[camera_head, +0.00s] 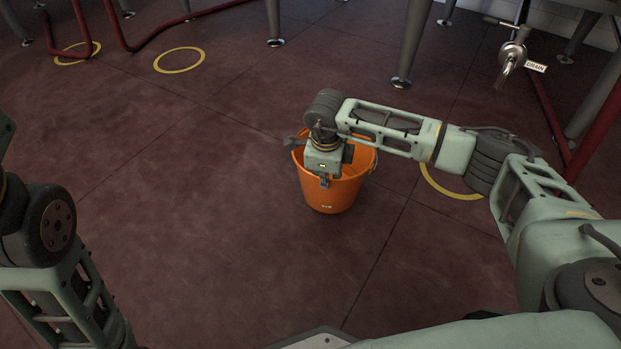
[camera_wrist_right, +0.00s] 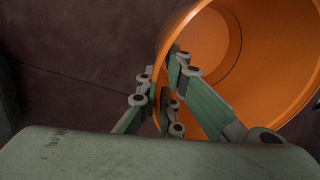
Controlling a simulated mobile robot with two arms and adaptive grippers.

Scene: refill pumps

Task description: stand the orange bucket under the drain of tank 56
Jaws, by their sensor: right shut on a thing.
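The orange bucket (camera_head: 330,195) is upright in the middle of the head view, on or just above the dark red floor; I cannot tell which. My right gripper (camera_head: 324,180) is shut on the bucket's rim at its near side. In the right wrist view the fingers (camera_wrist_right: 165,95) straddle the wall of the bucket (camera_wrist_right: 270,60), which looks empty. A metal drain tap (camera_head: 511,62) with a DRAIN label (camera_head: 536,67) is at the upper right, apart from the bucket. The tank's number is not visible. My left gripper is out of view; only my left arm shows.
Two more rings (camera_head: 179,60) are at the upper left, near red hoses (camera_head: 125,40). Metal tank legs (camera_head: 408,45) stand along the back. The floor left of the bucket is clear.

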